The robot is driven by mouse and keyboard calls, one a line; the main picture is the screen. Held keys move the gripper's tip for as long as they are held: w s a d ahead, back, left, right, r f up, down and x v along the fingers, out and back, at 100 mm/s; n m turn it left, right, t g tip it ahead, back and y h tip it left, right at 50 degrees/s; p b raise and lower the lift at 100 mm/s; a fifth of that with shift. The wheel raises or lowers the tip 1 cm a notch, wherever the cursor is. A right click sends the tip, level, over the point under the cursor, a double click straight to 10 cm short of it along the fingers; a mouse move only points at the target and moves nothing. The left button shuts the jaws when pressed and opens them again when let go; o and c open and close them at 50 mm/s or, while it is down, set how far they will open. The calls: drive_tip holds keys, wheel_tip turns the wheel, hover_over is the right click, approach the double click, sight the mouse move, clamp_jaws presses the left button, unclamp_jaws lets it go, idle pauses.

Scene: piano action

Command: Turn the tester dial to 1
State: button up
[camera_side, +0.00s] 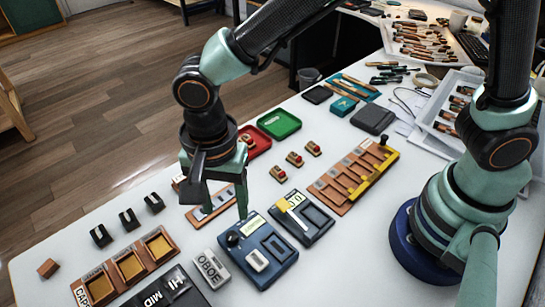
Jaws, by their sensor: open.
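A dark blue box (262,262) lies on the white table at the front centre. A black round knob (233,239) sits near its back left corner and looks like the tester dial. A pale label and white parts show on the box face; the dial's numbers are too small to read. My gripper (217,212) points down with its two green fingers apart and nothing between them. It is just behind the knob in the picture, over a wooden strip (199,216). Whether a fingertip touches the box, I cannot tell.
A dark box with a yellow lever (289,204) stands right of the blue box. A wooden tray with yellow pads (158,245) and black blocks (129,219) lie left. Red-topped blocks (294,159) stand behind.

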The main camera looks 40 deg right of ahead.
sight(231, 235)
wheel_tip(231, 235, down, 9)
drive_tip(key=shift+r, duration=0.1)
idle(0.3)
clamp_jaws()
